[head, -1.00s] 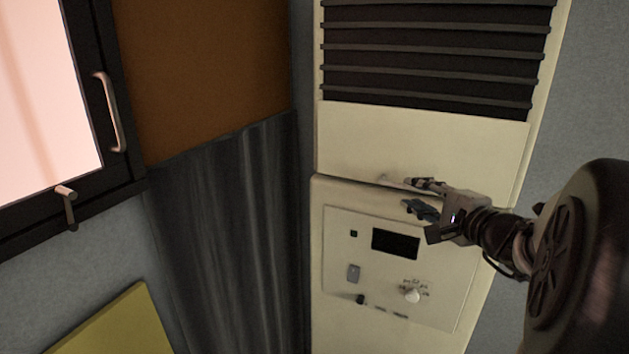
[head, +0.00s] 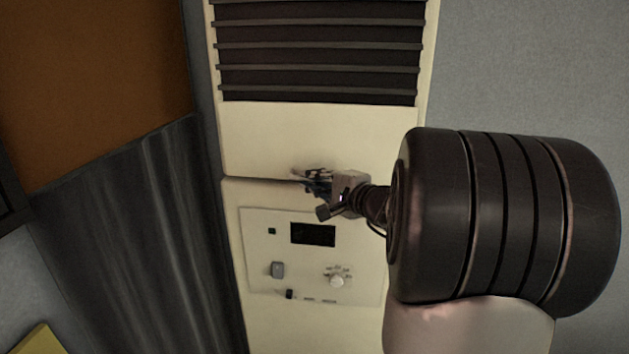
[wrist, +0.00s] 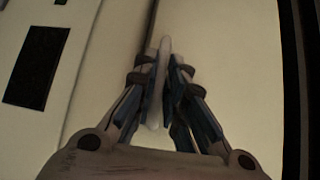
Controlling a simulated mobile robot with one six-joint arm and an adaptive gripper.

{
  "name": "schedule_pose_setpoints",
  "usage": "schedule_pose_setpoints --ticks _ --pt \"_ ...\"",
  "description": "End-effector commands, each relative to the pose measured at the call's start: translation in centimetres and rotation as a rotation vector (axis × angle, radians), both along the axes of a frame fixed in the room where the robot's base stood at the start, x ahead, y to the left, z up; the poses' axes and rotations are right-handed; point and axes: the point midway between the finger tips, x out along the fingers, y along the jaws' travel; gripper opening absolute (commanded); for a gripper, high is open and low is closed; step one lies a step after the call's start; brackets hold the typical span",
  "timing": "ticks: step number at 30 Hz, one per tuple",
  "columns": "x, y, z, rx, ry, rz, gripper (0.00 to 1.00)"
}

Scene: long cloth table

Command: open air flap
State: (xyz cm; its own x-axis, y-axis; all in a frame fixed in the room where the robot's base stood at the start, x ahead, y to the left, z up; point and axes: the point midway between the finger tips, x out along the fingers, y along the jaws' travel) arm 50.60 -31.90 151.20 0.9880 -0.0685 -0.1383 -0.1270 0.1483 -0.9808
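A tall cream unit (head: 295,135) fills the middle of the head view, with dark horizontal slats (head: 318,55) in its upper part. A seam crosses it below a plain panel. My gripper (head: 308,180) is at this seam, above the control panel. In the wrist view my gripper (wrist: 166,72) has its fingers drawn together on both sides of a thin pale handle (wrist: 164,48), which sticks out from the cream surface. The fingers look shut on it. My gripper and arm hide part of the seam in the head view.
The control panel (head: 262,248) has a dark display (head: 313,234), a round knob (head: 337,281) and small switches just below my gripper. A bare grey wall (head: 530,70) is on the right.

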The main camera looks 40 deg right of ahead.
Motion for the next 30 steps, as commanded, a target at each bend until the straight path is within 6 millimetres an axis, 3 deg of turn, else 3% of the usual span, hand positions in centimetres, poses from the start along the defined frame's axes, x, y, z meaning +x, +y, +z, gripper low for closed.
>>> schedule_pose_setpoints --ticks 4,23,30 --pt "0.0 0.0 0.0 0.000 0.000 0.000 0.00" --pt "-0.1 0.1 0.1 0.005 0.005 0.000 0.00" --pt "-0.9 1.0 1.0 0.060 0.053 -0.001 0.00"
